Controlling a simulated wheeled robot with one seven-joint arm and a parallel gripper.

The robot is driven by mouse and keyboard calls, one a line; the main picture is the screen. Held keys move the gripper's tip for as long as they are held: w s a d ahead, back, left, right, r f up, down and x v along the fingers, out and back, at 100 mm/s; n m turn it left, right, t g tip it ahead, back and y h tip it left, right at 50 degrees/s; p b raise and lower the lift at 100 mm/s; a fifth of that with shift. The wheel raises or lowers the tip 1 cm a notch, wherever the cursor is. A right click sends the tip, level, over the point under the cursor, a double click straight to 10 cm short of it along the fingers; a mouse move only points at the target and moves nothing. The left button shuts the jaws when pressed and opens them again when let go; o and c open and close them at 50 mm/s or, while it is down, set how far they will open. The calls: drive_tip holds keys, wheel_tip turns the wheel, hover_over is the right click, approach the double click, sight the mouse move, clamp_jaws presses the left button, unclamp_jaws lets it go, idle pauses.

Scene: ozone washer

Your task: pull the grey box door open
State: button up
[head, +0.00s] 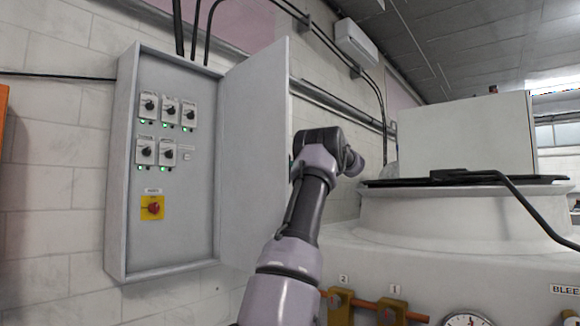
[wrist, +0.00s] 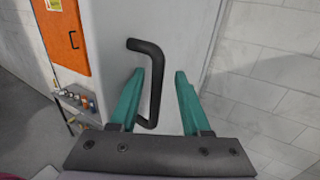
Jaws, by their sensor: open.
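The grey box (head: 170,225) hangs on the tiled wall in the head view. Its door (head: 253,150) stands swung out to the right, so knobs, green lights and a red button on a yellow plate show inside. In the wrist view the door's outer face (wrist: 112,28) carries a black bar handle (wrist: 156,85). My gripper (wrist: 159,72) is open, with one teal finger on each side of the handle's upright bar, nearer the left finger. I cannot tell whether either finger touches it. In the head view the door hides my gripper.
A large white machine (head: 450,225) with brass-coloured clamps and a gauge stands to the right of my arm. Black conduits run above the box. In the wrist view an orange panel (wrist: 62,40) and a shelf of small items (wrist: 75,98) lie at the left.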

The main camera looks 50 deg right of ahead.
drive_tip(key=v, duration=1)
drive_tip(key=shift+s+d, duration=0.25)
drive_tip(key=shift+s, duration=0.05)
